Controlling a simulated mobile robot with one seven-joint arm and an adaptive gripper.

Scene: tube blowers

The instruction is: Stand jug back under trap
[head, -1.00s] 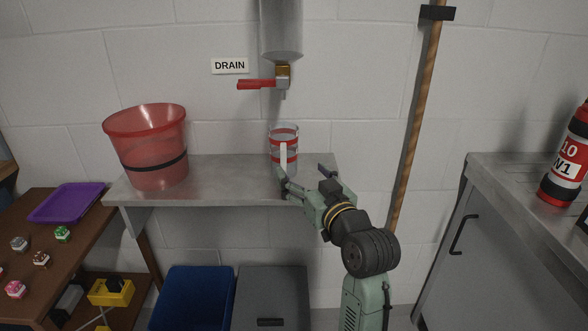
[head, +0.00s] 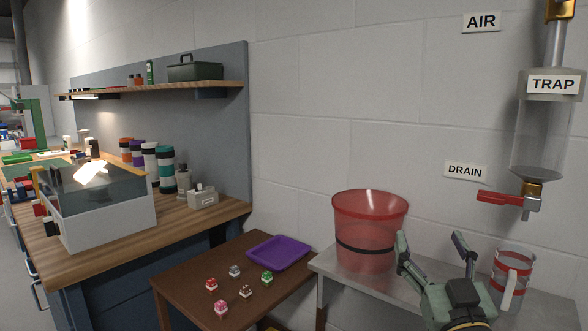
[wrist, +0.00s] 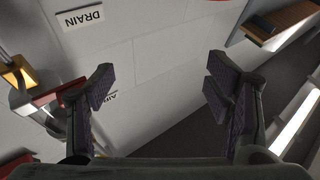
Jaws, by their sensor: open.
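The jug (head: 511,277) is clear with red bands and a pale handle. It stands upright on the metal shelf (head: 390,285), in the head view's lower right, below the trap (head: 540,135) and its drain spout. The trap is a clear cylinder with a brass fitting and a red valve lever (head: 499,198). My gripper (head: 432,248) is open and empty, left of the jug and apart from it, in front of the red bucket's right side. In the wrist view my gripper's fingers (wrist: 160,90) are spread with nothing between them. The jug does not show there.
A translucent red bucket (head: 365,225) stands on the shelf close to my gripper. A low brown table (head: 190,280) holds a purple tray (head: 278,252) and several small blocks. A workbench (head: 215,212) with bottles and a lit box is farther left.

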